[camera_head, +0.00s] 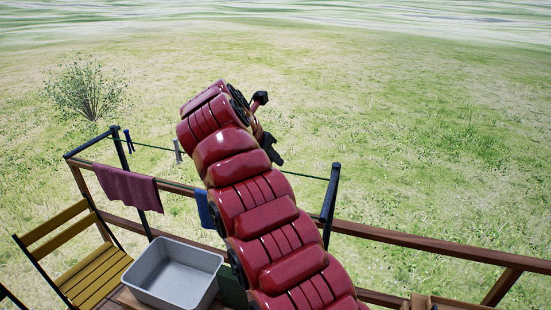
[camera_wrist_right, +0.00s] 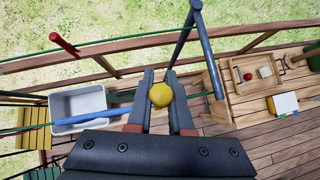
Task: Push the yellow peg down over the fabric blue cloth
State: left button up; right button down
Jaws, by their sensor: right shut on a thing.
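The yellow peg (camera_wrist_right: 161,94) shows end-on in the wrist view, between the two fingertips of my right gripper (camera_wrist_right: 161,98), which is shut on it. The blue cloth (camera_wrist_right: 92,117) shows as a narrow strip left of the fingers, over the clothesline. In the head view only part of the blue cloth (camera_head: 205,209) shows, hanging from the line behind my red right arm. My right gripper (camera_head: 270,128) is mostly hidden by that arm in the head view. The peg's lower end and its gap to the cloth cannot be told. My left gripper is out of view.
A maroon cloth (camera_head: 130,186) hangs left of the blue one. A dark post (camera_head: 330,198) holds the line's right end. A wooden tray (camera_wrist_right: 228,88) lies at the right in the wrist view.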

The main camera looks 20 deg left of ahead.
notch_tip(320, 180, down, 7)
jog(key=b, duration=0.6)
dwell(0.3)
jog(key=shift+f+b, duration=2)
jog(key=shift+f, duration=0.75)
jog(key=c, duration=0.7)
grip_release()
jog(key=shift+c, duration=0.2)
jog(key=p+v, duration=0.3)
jog(key=v, duration=1.4)
jog(key=shift+s+r+p, duration=0.15)
jog(key=shift+s+p, duration=0.05)
jog(key=shift+p, duration=0.2)
